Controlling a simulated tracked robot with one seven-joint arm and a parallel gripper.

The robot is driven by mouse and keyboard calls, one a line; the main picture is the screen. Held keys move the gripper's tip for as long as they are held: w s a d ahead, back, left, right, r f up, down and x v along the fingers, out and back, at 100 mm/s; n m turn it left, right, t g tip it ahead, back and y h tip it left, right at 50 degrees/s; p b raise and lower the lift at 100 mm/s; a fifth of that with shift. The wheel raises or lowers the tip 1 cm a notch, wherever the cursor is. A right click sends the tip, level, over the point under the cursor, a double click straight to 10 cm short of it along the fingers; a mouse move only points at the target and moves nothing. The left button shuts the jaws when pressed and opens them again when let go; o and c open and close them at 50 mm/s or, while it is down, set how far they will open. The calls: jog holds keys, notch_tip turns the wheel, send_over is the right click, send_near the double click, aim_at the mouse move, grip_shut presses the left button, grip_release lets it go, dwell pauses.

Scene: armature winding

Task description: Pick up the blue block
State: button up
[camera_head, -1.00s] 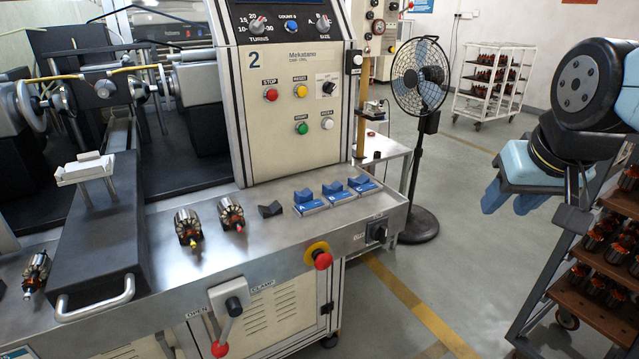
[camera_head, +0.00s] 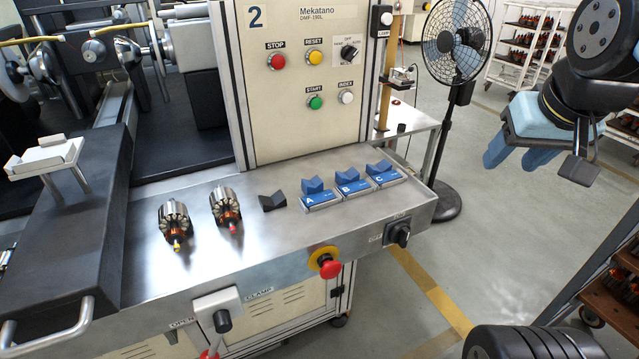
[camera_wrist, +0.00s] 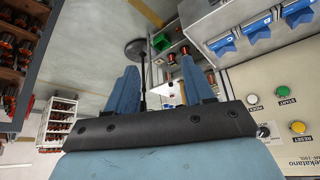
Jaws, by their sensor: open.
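Three blue V-topped blocks stand in a row on plates at the right part of the steel bench: one marked A (camera_head: 313,186), one marked B (camera_head: 349,174) and one marked C (camera_head: 380,168). All three also show at the upper right of the wrist view, with C (camera_wrist: 224,42) closest to the fingers. My gripper (camera_head: 517,156) is at the right of the head view, above the floor and well to the right of the blocks. Its two blue fingers are apart with nothing held between them, as the wrist view also shows (camera_wrist: 160,88).
A dark V-block (camera_head: 272,202) and two armatures (camera_head: 174,222) (camera_head: 226,207) sit left of the blue blocks. A red stop knob (camera_head: 329,268) and a black switch (camera_head: 397,234) are on the bench front. A fan (camera_head: 455,45) stands behind; a rack (camera_head: 612,262) is at right.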

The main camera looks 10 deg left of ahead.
jog(key=w+a+r+n+g, duration=0.1)
jog(key=w+a+n, duration=0.1)
jog(key=w+a, duration=0.35)
jog(key=w+a+r+n+g, duration=0.1)
jog(key=w+a+g, duration=0.1)
jog(key=a, duration=0.6)
jog(key=n+g, duration=0.3)
send_over(315, 186)
jog(key=f, duration=1)
jog(key=shift+w+a+f, duration=0.2)
jog(key=shift+w, duration=0.1)
jog(key=shift+s+d+f, duration=0.1)
jog(key=shift+s+f, duration=0.1)
jog(key=shift+f, duration=1.1)
jog(key=shift+s+d+f, duration=0.1)
jog(key=shift+s+f, duration=0.1)
jog(key=shift+f, duration=1.1)
jog(key=shift+c, duration=0.5)
jog(key=c, duration=0.8)
jog(key=shift+r, duration=0.15)
